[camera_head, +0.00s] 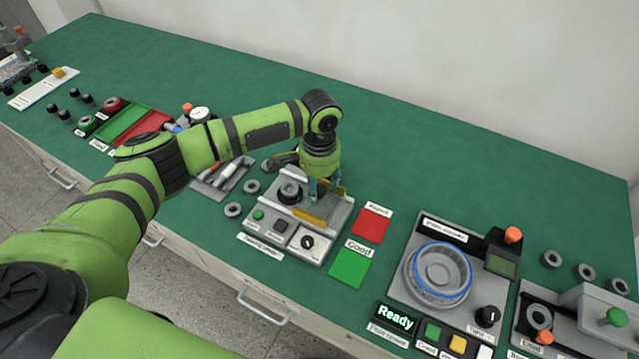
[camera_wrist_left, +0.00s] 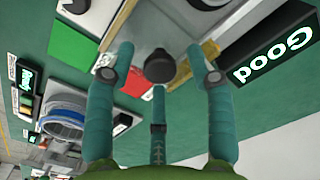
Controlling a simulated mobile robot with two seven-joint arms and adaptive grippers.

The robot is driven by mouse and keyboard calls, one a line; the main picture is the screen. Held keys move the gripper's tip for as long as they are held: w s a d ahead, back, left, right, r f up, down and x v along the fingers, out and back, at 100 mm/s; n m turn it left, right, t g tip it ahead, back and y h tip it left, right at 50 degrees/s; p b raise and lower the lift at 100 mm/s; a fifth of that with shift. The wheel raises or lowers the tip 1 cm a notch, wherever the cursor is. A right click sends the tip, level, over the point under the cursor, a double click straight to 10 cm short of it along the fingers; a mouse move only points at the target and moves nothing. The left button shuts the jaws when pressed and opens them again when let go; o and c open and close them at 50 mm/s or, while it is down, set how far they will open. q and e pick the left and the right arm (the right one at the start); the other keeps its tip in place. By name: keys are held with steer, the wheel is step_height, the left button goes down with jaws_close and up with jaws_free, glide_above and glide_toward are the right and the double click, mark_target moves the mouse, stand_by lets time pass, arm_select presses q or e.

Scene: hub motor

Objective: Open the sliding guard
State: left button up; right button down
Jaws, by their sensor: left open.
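A grey test station (camera_head: 325,254) stands in the middle of the green bench. A grey panel with a yellow front edge (camera_head: 306,217) lies across its top and looks like the sliding guard. My left gripper (camera_head: 325,195) points down over this panel, its fingers apart. In the left wrist view the open fingers (camera_wrist_left: 178,65) stand on either side of a round black knob (camera_wrist_left: 160,66). A yellow strip (camera_wrist_left: 190,65) shows behind it. I cannot tell whether a finger touches the knob or guard. My arm hides the station's back. My right gripper is not in view.
A red card (camera_head: 372,223) and a green card (camera_head: 350,268) lie right of the station. A round hub fixture (camera_head: 437,274) stands further right. Grey rings (camera_head: 233,209) lie left of the station. The bench's back right is clear. The wrist view shows a black "Good" display (camera_wrist_left: 278,45).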

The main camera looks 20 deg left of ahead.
mark_target(320, 189)
arm_select(q)
step_height(320, 189, up, 12)
stand_by(0.5)
steer(key=shift+f, duration=0.1)
